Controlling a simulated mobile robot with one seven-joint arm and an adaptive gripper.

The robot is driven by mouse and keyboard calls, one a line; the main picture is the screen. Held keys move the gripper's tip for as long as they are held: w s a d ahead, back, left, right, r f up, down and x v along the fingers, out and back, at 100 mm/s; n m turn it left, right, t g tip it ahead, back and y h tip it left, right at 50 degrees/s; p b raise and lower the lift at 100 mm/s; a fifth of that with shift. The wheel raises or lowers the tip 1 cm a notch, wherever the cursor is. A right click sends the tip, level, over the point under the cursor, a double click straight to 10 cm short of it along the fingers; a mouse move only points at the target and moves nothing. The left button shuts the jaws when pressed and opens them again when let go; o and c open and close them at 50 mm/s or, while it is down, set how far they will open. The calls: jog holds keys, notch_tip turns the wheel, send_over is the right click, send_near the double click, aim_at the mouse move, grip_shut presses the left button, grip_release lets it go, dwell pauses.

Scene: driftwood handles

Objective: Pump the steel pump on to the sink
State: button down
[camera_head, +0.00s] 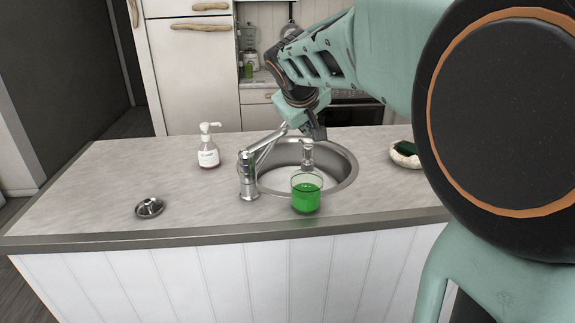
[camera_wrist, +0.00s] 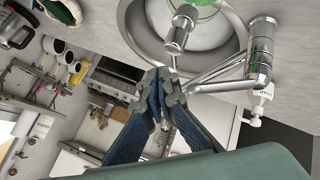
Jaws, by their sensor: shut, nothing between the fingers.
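The steel pump (camera_head: 307,153) shows as a small shiny cylinder with a wider top at the sink, behind a clear glass of green liquid (camera_head: 306,196). Its lower part is hidden by the glass. In the wrist view the pump (camera_wrist: 179,35) stands over the basin, with the glass (camera_wrist: 200,5) past it. The round steel sink (camera_head: 345,181) is set into the grey counter. My gripper (camera_head: 318,134) is shut and empty, above the pump in the head view. In the wrist view its fingertips (camera_wrist: 160,76) point towards the pump with a gap between them.
A steel tap (camera_head: 248,177) stands left of the basin, its spout reaching close to my gripper. A white pump bottle (camera_head: 208,152) stands further left. A steel strainer (camera_head: 149,207) lies front left. A green sponge in a holder (camera_head: 403,156) is at the right. The left counter is mostly clear.

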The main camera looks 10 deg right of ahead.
aim_at(308, 148)
notch_tip(308, 148, up, 5)
jog(key=p, duration=0.3)
jog(key=shift+r, duration=0.1)
dwell(0.4)
